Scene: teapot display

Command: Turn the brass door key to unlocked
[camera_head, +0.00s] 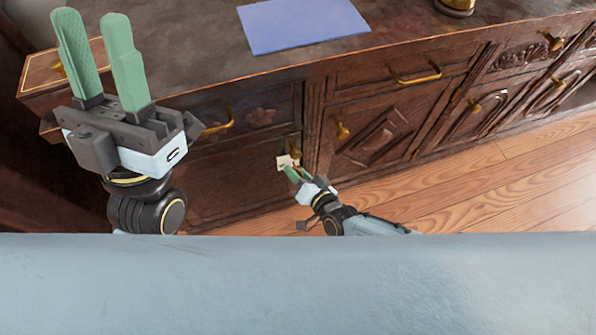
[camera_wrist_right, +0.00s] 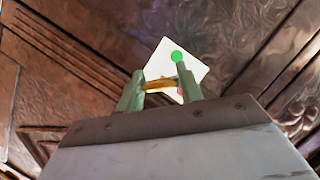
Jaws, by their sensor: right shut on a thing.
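The brass door key (camera_wrist_right: 157,86) is between the green fingers of my right gripper (camera_wrist_right: 160,78) in the right wrist view. It lies against a white plate (camera_wrist_right: 158,62) on a dark carved cabinet door. The plate bears a green dot (camera_wrist_right: 176,57) and a partly hidden red mark (camera_wrist_right: 180,92). My right gripper (camera_head: 291,172) is shut on the key, low at the cabinet front in the head view, where the plate (camera_head: 283,161) also shows. The key's shaft is hidden. My left gripper (camera_head: 92,22) is raised at the upper left, open and empty, its fingers apart.
The dark wooden cabinet has brass handles (camera_head: 415,77) and knobs (camera_head: 342,131) along its front. A blue sheet (camera_head: 303,24) lies on its top, with a brass object's base (camera_head: 455,6) further right. Bare wooden floor (camera_head: 500,180) lies before the cabinet at right.

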